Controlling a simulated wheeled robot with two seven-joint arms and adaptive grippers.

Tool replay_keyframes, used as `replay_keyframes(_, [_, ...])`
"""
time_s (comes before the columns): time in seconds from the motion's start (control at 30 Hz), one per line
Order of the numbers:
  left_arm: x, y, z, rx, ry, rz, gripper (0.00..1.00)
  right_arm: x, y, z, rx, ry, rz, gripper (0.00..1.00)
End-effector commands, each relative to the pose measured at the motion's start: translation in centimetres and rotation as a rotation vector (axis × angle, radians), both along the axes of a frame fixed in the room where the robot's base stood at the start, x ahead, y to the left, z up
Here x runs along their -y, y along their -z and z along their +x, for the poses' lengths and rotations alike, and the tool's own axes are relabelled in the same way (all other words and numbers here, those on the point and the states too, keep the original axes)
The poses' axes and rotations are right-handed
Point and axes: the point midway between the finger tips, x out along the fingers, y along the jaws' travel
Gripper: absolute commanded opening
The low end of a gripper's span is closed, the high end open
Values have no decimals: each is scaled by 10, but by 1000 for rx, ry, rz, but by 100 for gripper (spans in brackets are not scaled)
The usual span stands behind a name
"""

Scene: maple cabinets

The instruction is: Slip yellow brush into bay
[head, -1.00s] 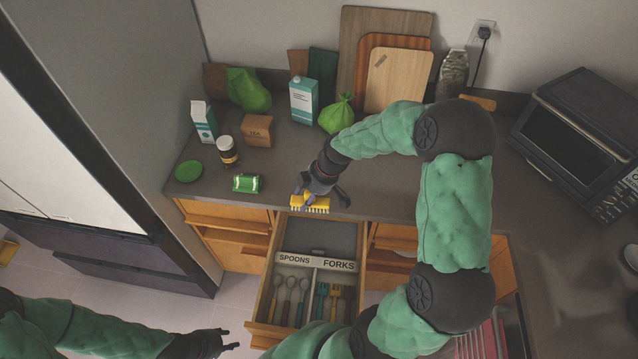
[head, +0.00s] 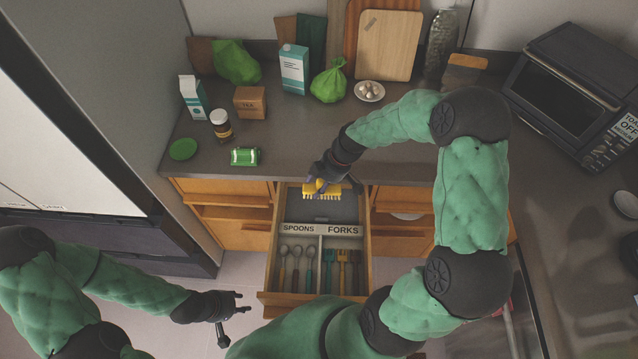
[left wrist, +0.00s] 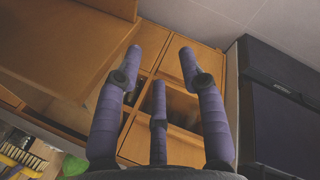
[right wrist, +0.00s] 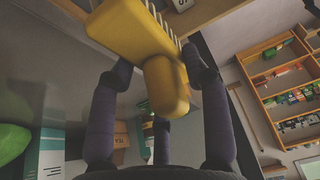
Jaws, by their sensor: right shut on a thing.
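The yellow brush (head: 322,191) is in my right gripper (head: 325,182), above the back part of the open drawer, bristles facing down toward the front. In the right wrist view the brush (right wrist: 135,38) lies between the fingers (right wrist: 158,75), its rounded handle toward the camera. I cannot tell whether the brush is below the rim. My left gripper (head: 240,303) is empty, left of the drawer front; its fingers (left wrist: 160,75) are spread in the left wrist view.
Spoons (head: 296,268) and forks (head: 342,268) fill the front compartments. On the counter (head: 215,165) stand a green packet (head: 244,156), a jar (head: 221,124), cartons (head: 294,70) and a bowl of eggs (head: 369,91). A toaster oven (head: 570,90) is at right.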

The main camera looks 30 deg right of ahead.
Motion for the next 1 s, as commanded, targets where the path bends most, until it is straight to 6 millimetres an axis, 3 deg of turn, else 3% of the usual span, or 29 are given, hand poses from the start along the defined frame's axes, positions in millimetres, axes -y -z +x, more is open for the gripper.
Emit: replay_keyframes(1.0, [0, 66, 0, 0, 0, 0, 40, 0, 63, 0, 0, 0, 0, 12])
